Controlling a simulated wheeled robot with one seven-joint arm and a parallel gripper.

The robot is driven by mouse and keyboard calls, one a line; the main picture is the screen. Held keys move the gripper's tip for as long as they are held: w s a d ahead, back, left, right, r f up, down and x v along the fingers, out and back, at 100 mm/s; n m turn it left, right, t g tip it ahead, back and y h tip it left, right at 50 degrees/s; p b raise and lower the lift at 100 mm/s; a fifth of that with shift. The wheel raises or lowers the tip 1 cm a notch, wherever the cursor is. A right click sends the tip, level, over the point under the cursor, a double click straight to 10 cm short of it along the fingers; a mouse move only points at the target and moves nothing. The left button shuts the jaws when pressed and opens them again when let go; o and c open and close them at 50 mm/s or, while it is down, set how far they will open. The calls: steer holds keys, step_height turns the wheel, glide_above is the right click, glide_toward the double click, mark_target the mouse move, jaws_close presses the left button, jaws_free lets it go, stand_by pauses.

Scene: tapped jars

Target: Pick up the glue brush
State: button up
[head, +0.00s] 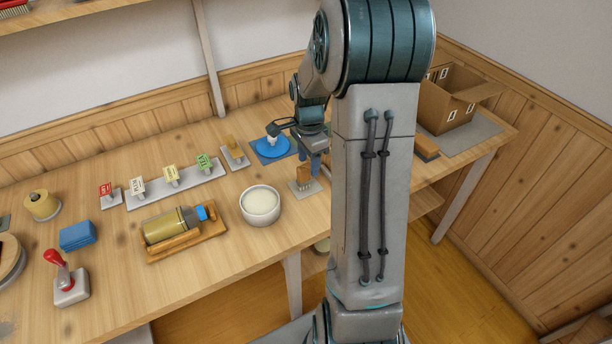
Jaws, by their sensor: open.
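A small brown brush-like thing (304,177), which looks like the glue brush, stands on a small grey plate (298,188) right of the white bowl. Its upper part is close to my fingers, and I cannot tell whether they touch it. My gripper (308,160) points down just above it and is open. My arm hides part of the table to the right. A white bowl (260,220) filled with a pale cream paste stands to the left of the brush.
A blue round disc (271,147) lies behind my gripper. A jar (168,228) lies on a wooden cradle (185,244) at the left. Label tags (170,174) stand in a row behind. An open cardboard box (446,110) is at the far right.

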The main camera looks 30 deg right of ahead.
mark_target(305, 166)
steer(key=f, duration=0.2)
steer(key=a+f, duration=0.1)
steer(key=shift+f, duration=0.4)
steer(key=shift+w+f, duration=0.1)
steer(key=shift+f, duration=0.45)
jaws_close()
steer(key=shift+r, duration=0.1)
steer(key=r, duration=0.4)
steer(key=shift+s+r, duration=0.15)
steer(key=shift+s, duration=0.05)
steer(key=s+d+r, duration=0.1)
steer(key=s+r, duration=0.5)
steer(key=s, duration=0.5)
steer(key=shift+s+r+b, duration=0.15)
steer(key=shift+r+b, duration=0.1)
steer(key=shift+b, duration=0.2)
